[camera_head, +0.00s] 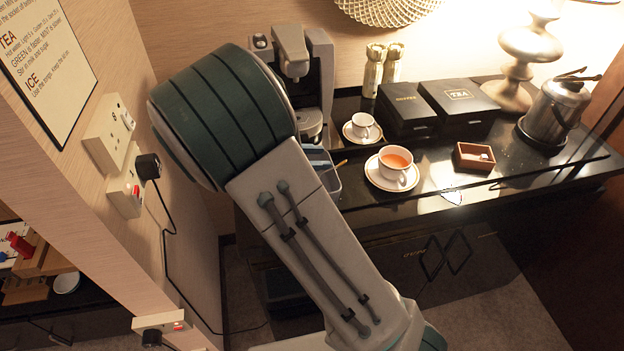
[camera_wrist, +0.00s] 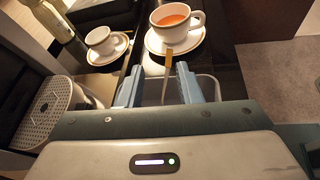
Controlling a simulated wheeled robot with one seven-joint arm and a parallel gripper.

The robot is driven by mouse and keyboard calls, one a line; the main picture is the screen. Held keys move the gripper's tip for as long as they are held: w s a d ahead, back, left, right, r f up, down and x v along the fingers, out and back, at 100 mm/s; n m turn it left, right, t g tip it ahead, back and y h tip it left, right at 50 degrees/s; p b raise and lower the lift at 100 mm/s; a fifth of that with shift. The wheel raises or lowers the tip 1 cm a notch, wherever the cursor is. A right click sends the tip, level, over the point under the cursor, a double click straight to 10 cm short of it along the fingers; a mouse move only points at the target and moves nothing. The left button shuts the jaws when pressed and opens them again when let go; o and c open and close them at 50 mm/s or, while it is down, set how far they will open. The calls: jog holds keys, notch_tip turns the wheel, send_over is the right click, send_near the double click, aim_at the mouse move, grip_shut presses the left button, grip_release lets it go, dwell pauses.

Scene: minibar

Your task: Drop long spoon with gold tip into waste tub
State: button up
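The long spoon (camera_wrist: 167,72) stands tilted between my fingers in the wrist view, its gold tip uppermost; its lower end is hidden by my gripper. The gold part (camera_head: 338,165) also shows in the head view, sticking out over the rim of the grey-blue waste tub (camera_head: 333,183). The tub's rim (camera_wrist: 208,78) shows in part behind my fingers in the wrist view. My gripper (camera_wrist: 159,80) is over the tub with its fingers apart, and a gap shows on both sides of the spoon.
A cup of tea on a saucer (camera_head: 373,178) stands close right of the tub. An empty cup (camera_head: 362,126) and a coffee machine (camera_head: 310,75) are behind. Black boxes (camera_head: 458,100), a small brown tray (camera_head: 474,150) and a kettle (camera_head: 556,110) stand further right.

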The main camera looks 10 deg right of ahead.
jog(key=b+v, duration=0.1)
jog(key=v, duration=1.3)
jog(key=shift+b, duration=0.3)
jog(key=shift+f, duration=0.1)
jog(key=s+d+m+y, duration=1.3)
jog(key=s+m, duration=0.5)
jog(key=shift+d+t+y, duration=0.3)
jog(key=shift+d+t, duration=0.1)
jog(key=shift+f, duration=0.1)
dwell(0.5)
